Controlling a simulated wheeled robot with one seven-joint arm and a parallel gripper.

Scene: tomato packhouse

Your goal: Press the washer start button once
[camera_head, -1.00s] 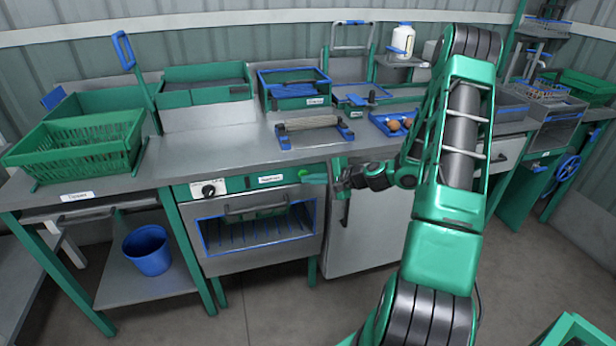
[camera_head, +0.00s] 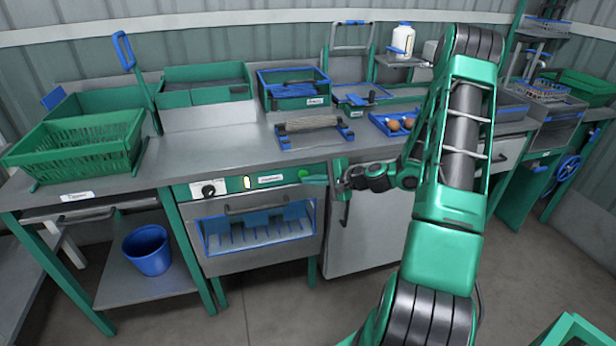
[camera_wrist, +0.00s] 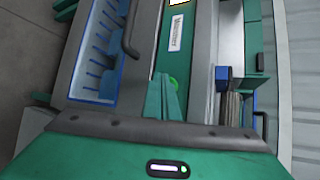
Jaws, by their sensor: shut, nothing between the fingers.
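The washer (camera_head: 262,262) is a grey front-windowed machine under the counter, with a green control strip (camera_head: 225,187). A small round green button (camera_head: 303,173) sits at the strip's right end. It also shows in the wrist view (camera_wrist: 173,82). A lamp (camera_head: 247,182) left of the white label glows pale yellow. Blue flaps show behind the window. My gripper (camera_head: 318,179) is shut and empty, pointing left along the strip at the button. In the wrist view its green fingers (camera_wrist: 164,90) end right beside the button; I cannot tell whether they touch it.
A black knob (camera_head: 208,190) is at the strip's left end, and a door handle (camera_head: 255,208) runs below the strip. On the counter above are a roller stand (camera_head: 313,131) and a blue tray (camera_head: 396,123) with round brown items. The floor in front is clear.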

